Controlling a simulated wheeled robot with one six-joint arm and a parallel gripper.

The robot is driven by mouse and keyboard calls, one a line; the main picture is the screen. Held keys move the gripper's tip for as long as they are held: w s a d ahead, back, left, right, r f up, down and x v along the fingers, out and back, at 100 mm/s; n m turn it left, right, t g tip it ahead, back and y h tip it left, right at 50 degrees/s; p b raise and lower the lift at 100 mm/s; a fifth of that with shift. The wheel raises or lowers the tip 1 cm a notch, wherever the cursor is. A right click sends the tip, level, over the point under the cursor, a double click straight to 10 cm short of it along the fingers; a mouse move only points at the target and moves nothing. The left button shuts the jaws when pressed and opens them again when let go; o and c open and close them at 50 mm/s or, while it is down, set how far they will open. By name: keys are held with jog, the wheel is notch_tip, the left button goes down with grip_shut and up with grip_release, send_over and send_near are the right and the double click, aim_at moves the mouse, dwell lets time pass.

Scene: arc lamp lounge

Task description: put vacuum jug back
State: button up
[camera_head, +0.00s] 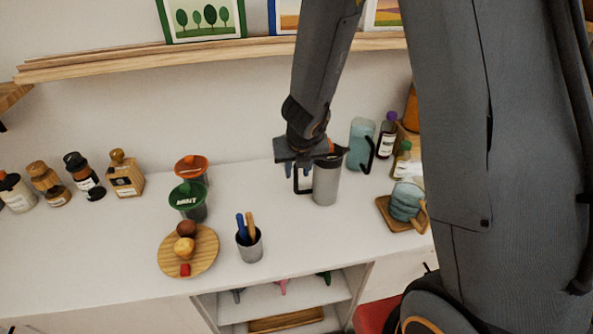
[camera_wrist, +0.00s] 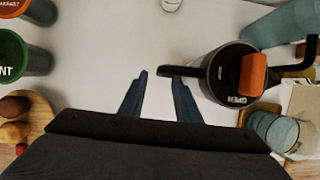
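The vacuum jug (camera_head: 327,182) is a grey upright cylinder with a black handle, standing on the white counter. In the wrist view its black lid with an orange lever (camera_wrist: 252,75) is at the right, and its handle (camera_wrist: 178,71) points left. My gripper (camera_head: 300,170) is over the handle side of the jug. In the wrist view my gripper (camera_wrist: 160,88) has its two fingers apart, with the handle's end just beyond the gap between them. I cannot tell whether a finger touches the handle. My gripper partly hides the jug's top in the head view.
A teal jug (camera_head: 361,142) with a black handle stands behind right. A teal glass mug (camera_head: 406,202) on a wooden coaster is at the right. A pen cup (camera_head: 249,246), a round wooden board (camera_head: 170,262) and a green-lidded tub (camera_head: 188,199) stand left. Counter around the jug's front is clear.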

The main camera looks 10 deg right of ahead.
jog(key=s+r+n+y+p, duration=0.1)
jog(key=s+r+n+p, duration=0.35)
jog(key=r+n, duration=0.65)
jog(key=s+d+r+n+g, duration=0.1)
jog(key=s+n, duration=0.5)
jog(key=n, duration=0.6)
jog(key=s+d+r+n+g, duration=0.1)
jog(key=s+d+r+n, duration=0.2)
jog(key=n, duration=1)
jog(key=s+d, duration=0.2)
jog(key=s, duration=0.1)
jog(key=shift+h+b, duration=0.4)
jog(key=shift+r, duration=0.1)
notch_tip(320, 180, down, 12)
jog(key=g+b, duration=0.1)
jog(key=b, duration=0.9)
jog(key=shift+w+r, duration=0.15)
jog(key=shift+w, duration=0.05)
